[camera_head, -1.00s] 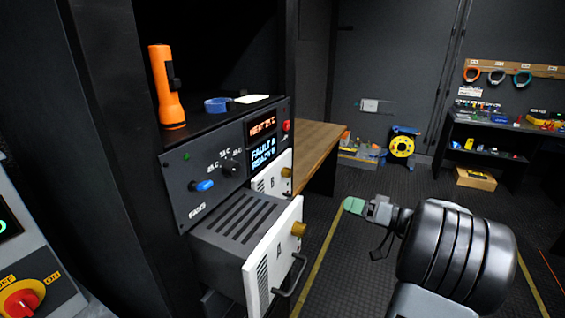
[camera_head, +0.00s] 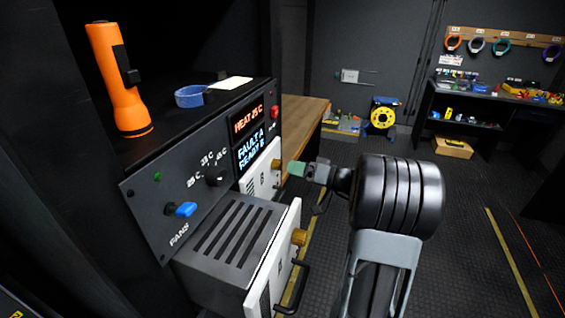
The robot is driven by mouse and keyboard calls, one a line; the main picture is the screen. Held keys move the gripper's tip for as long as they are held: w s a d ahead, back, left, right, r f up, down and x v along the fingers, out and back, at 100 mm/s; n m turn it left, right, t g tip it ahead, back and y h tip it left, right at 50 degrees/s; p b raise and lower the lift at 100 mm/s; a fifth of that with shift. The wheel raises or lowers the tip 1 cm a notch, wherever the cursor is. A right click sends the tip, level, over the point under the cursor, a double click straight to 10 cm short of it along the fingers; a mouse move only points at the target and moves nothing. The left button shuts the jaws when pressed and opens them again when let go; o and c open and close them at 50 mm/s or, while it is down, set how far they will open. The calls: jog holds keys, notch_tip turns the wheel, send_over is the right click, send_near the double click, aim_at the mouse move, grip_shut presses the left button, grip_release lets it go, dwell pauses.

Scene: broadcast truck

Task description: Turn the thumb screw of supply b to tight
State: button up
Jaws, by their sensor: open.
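Supply B (camera_head: 255,180) is the white-fronted module at the back of the rack, seated under the display. Its brass thumb screw (camera_head: 277,164) shows at the upper right of its face. My gripper (camera_head: 297,169), with green fingertips, is just right of that screw and points at it. The jaws are open and a small gap seems to separate them from the screw. The gap between the jaws is hard to see from here. Supply A (camera_head: 235,240) is pulled partly out of the rack in front, with its own brass thumb screw (camera_head: 299,237) and black handle (camera_head: 292,289).
The panel above has a blue fan switch (camera_head: 181,209), a black knob (camera_head: 214,175) and a display (camera_head: 248,138) reading "FAULT A READY B". Supply A juts out near my arm. Open floor lies to the right.

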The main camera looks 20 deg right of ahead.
aim_at(281, 165)
jog(key=shift+p+x, duration=0.45)
jog(key=shift+x, duration=2)
jog(key=shift+c, duration=0.4)
jog(key=c, duration=0.8)
jog(key=shift+c, duration=0.2)
